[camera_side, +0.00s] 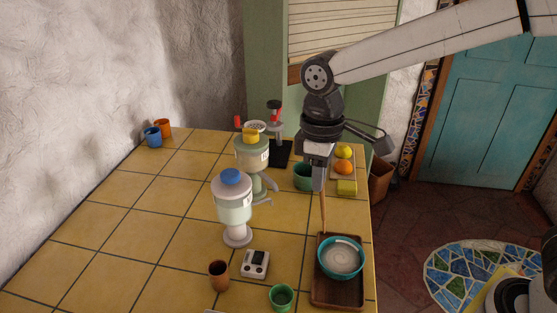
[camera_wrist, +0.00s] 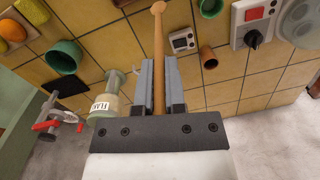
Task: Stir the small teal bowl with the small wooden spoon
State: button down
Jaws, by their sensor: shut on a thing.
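The small wooden spoon (camera_side: 323,212) is held in my gripper (camera_side: 318,186), pointing down. In the wrist view the spoon (camera_wrist: 158,45) runs between the two grey fingers of my gripper (camera_wrist: 158,65), which are shut on its handle, with its rounded end at the top edge. The small teal bowl (camera_side: 321,262) holds a pale, swirled content and sits on a dark wooden tray (camera_side: 338,297) at the right front of the counter. The spoon's lower end shows just above the bowl's back left rim; I cannot tell whether it touches. The bowl does not show in the wrist view.
A blue-lidded dispenser (camera_side: 234,205) and a green dispenser (camera_side: 252,155) stand left of the spoon. A small white device (camera_side: 255,263), a brown cup (camera_side: 219,274) and a green cup (camera_side: 281,297) stand left of the tray. A green bowl (camera_side: 303,178) and fruit (camera_side: 343,167) are behind. The left counter is mostly clear.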

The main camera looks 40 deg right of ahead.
jog(key=s+d, duration=0.2)
jog(key=d, duration=0.1)
jog(key=shift+s+d+f, duration=0.1)
jog(key=shift+s, duration=0.15)
jog(key=shift+f, duration=0.25)
notch_tip(320, 180, down, 9)
dwell(1.3)
jog(key=shift+s, duration=0.1)
dwell(0.5)
